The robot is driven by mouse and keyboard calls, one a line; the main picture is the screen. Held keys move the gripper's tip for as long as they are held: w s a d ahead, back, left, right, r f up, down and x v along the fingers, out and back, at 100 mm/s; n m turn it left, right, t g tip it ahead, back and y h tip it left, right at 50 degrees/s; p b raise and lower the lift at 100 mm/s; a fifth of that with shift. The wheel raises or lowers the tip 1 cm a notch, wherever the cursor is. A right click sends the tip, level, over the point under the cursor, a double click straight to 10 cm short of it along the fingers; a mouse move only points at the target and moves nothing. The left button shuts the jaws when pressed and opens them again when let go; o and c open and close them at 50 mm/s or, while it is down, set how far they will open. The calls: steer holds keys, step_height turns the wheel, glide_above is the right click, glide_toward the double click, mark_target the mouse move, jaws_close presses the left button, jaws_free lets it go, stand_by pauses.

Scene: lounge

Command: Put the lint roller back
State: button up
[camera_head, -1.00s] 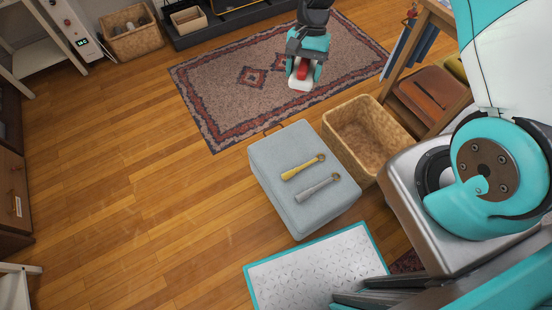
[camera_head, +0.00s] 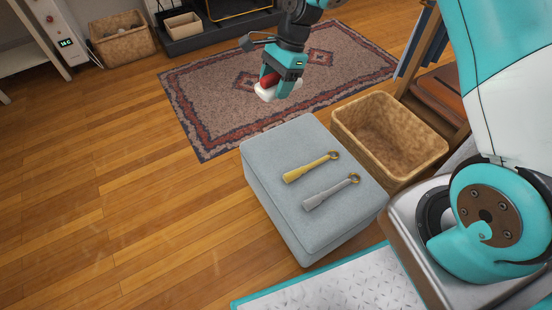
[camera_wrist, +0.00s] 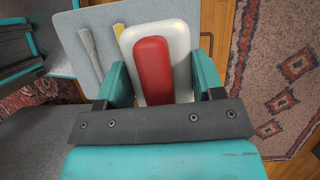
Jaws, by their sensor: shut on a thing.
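My gripper (camera_head: 281,80) is shut on the lint roller (camera_head: 268,94), a white, rounded body with a red grip. It is held in the air, in the picture above the rug, just beyond the far end of the grey ottoman (camera_head: 262,165). In the wrist view, the red grip of the lint roller (camera_wrist: 153,72) is between the two teal fingers, with the white body spread around it. On the ottoman lie a yellow handled tool (camera_head: 311,167) and a grey one (camera_head: 331,192), each with a ring at one end.
An empty-looking wicker basket (camera_head: 390,140) stands right of the ottoman. The patterned rug (camera_head: 215,105) lies beyond it. A second basket (camera_head: 124,40) with something inside and a small box (camera_head: 186,25) are at the back. The wooden floor at left is clear.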

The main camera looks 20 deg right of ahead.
steer(key=shift+w+a+f+m+b, duration=0.1)
steer(key=shift+a+f+m+b, duration=0.1)
steer(key=shift+f+b, duration=0.35)
steer(key=shift+w+a+f+m+b, duration=0.1)
steer(key=shift+f+m+b, duration=0.15)
steer(key=shift+f, duration=0.45)
step_height(320, 180, down, 20)
steer(key=b, duration=0.8)
steer(key=shift+r, duration=0.25)
steer(key=o, duration=0.8)
steer(key=shift+o, duration=0.2)
